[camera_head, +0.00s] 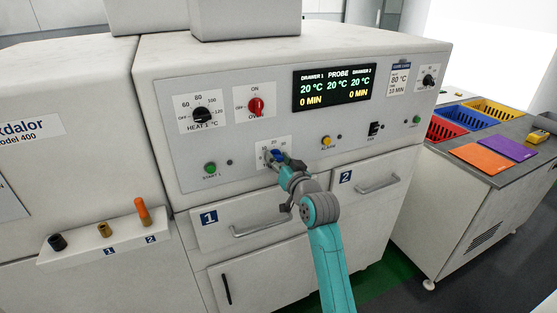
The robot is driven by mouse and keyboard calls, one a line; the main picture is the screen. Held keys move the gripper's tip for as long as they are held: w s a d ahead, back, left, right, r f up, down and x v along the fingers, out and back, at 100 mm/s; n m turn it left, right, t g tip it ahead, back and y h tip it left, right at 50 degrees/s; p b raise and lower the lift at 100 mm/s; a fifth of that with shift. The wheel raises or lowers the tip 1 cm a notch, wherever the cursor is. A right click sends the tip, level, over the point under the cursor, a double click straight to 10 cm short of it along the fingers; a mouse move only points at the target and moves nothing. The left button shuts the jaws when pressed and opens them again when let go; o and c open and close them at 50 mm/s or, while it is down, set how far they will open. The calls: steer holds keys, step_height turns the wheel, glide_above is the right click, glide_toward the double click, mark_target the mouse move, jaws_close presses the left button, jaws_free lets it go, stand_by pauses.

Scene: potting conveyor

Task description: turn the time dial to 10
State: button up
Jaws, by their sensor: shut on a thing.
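The time dial's white plate (264,147) is on the lower middle of the grey control panel, between the green button and the yellow alarm button. My gripper (276,157) is at this plate, shut on the dial's knob. The gripper and wrist hide most of the knob and scale, so I cannot read its setting. Something blue shows at the fingertips. The display (334,87) above reads 20 °C and 0 MIN for drawers 1 and 2, and 20 °C for the probe.
The heat dial (203,114), red oven switch (256,106), green button (210,168) and yellow alarm button (326,142) surround the plate. Drawer handles (262,228) stick out below. A small shelf (75,254) holds plugs at left. A side counter (520,160) with coloured bins stands at right.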

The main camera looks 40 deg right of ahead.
steer(key=m, duration=0.5)
steer(key=shift+m, duration=0.3)
steer(key=shift+d, duration=0.1)
stand_by(0.3)
steer(key=o, duration=1.1)
steer(key=shift+o, duration=0.2)
steer(key=v, duration=1.2)
